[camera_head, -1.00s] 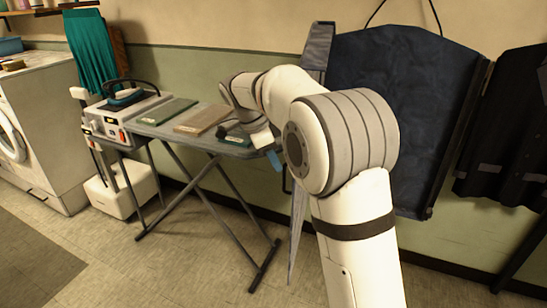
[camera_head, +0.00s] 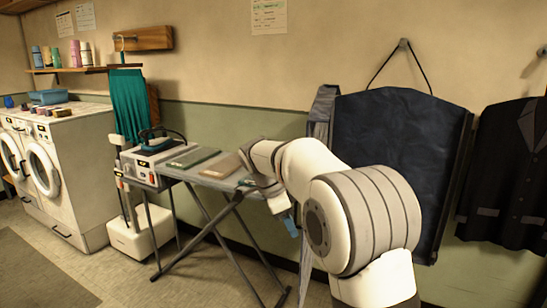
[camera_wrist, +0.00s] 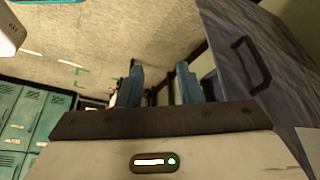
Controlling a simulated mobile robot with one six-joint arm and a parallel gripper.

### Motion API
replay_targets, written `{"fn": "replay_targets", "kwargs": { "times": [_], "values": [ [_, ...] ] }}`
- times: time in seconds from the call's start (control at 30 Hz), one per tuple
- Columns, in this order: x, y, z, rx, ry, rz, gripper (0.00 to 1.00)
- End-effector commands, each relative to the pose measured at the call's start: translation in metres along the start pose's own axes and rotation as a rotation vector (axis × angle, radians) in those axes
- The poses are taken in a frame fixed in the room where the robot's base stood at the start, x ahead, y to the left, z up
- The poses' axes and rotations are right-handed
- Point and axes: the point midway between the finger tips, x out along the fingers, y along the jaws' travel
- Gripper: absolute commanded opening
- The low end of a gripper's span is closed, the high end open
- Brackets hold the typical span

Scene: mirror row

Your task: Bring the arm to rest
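My white arm (camera_head: 365,220) reaches from the bottom right toward the right end of the ironing board (camera_head: 235,182). Its wrist hides part of that end. My gripper (camera_head: 290,225) hangs at the board's right end, in front of the wall; only a small bit of blue finger shows. In the wrist view both blue fingers of my gripper (camera_wrist: 158,86) stand apart, with nothing visible held between them. Whether the wrist touches the board cannot be told.
A dark garment bag (camera_head: 395,150) hangs on the wall behind my arm, beside a dark jacket (camera_head: 510,175). Washing machines (camera_head: 60,175) stand far left. Green lockers (camera_wrist: 22,120) show in the wrist view.

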Motion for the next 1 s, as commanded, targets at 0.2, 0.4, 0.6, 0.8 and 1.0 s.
{"fn": "replay_targets", "kwargs": {
  "times": [0.2, 0.4, 0.6, 0.8, 1.0],
  "values": [
    [-0.008, 0.024, -0.020, -0.116, -0.037, -0.008, 0.32],
    [-0.015, 0.053, -0.038, -0.261, -0.079, -0.030, 0.32],
    [-0.023, 0.097, -0.058, -0.456, -0.129, -0.072, 0.32],
    [-0.029, 0.173, -0.079, -0.763, -0.182, -0.172, 0.32],
    [-0.022, 0.252, -0.082, -1.079, -0.186, -0.306, 0.32]
  ]
}}
